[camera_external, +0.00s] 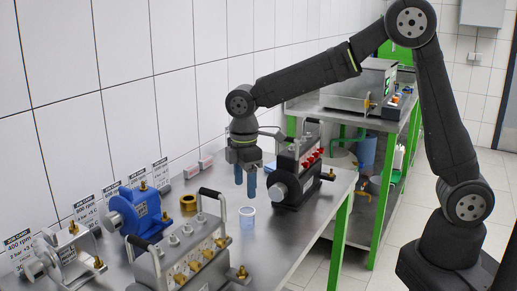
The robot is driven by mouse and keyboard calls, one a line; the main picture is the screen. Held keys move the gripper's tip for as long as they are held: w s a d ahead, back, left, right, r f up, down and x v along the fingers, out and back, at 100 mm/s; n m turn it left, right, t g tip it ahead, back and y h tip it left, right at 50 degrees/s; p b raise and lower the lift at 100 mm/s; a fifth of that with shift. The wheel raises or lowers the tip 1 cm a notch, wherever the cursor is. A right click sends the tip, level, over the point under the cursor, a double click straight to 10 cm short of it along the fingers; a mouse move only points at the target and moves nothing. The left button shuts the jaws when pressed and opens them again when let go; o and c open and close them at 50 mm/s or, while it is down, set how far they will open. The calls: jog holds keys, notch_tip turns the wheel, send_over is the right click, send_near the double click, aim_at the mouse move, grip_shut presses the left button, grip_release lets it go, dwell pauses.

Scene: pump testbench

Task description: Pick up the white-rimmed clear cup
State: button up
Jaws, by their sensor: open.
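The white-rimmed clear cup (248,219) stands upright on the metal table, between the black pump and the grey pump. It looks pale and see-through, with a light rim. My gripper (245,190) points down just above and behind the cup in the picture. Its two blue fingers are apart with nothing seen between them. The fingertips appear clear of the cup's rim, though the exact gap in depth cannot be told.
A black pump with red fittings (297,180) stands close right of the cup. A grey pump with brass fittings (187,258) is in front left. A blue pump (136,212), a brass ring (188,203) and job cards (85,212) are left.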

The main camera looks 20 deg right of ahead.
aim_at(247, 210)
notch_tip(247, 210, down, 4)
jog(key=shift+f, duration=0.25)
jog(key=shift+s+d+f, duration=0.1)
jog(key=shift+f, duration=1.2)
jog(key=shift+s+d+f, duration=0.1)
jog(key=shift+f, duration=1.2)
jog(key=c, duration=1.1)
jog(key=shift+o, duration=0.2)
